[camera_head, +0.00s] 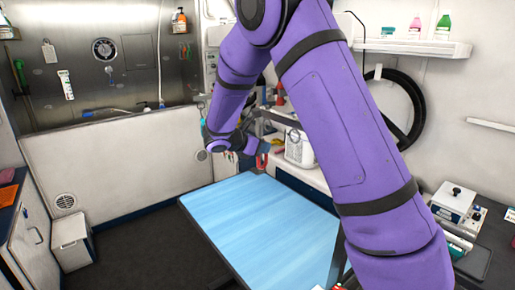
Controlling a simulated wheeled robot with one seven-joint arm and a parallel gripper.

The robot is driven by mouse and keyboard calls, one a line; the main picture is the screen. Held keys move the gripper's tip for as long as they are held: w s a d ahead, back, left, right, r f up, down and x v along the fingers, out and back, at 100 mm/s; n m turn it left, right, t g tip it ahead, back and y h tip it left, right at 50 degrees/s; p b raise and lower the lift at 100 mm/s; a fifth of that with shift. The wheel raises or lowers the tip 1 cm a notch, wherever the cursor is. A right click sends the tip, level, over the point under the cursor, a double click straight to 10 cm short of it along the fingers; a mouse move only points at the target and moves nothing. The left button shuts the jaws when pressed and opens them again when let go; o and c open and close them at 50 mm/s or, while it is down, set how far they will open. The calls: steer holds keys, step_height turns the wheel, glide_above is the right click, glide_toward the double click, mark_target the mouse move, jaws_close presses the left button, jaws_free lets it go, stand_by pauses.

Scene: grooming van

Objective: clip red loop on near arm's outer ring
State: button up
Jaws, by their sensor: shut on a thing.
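My gripper (261,149) is beyond the far end of the blue grooming table (255,215), small in view and partly hidden by my purple arm. A small red loop (262,161) hangs upright at its fingertips, and the jaws are shut on it. Behind my wrist, a grey bar (281,118) of a grooming arm runs above the table's far end. Its rings are too small to make out. A dark post stands at the table's near right edge, mostly covered by my arm. The near arm's outer ring is not visible to me.
The tabletop is bare. A white box-like appliance (299,149) stands on the counter behind it. A wall shelf (410,47) holds bottles. A white bin (72,241) stands on the left floor. A steel tub (105,75) is at the back left. The dark floor left of the table is clear.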

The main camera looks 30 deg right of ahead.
steer(key=shift+w+d, duration=0.2)
steer(key=shift+d, duration=0.85)
steer(key=shift+f, duration=0.65)
steer(key=o, duration=0.9)
steer(key=shift+a, duration=0.1)
steer(key=shift+v, duration=3.4)
steer(key=shift+a+r, duration=0.1)
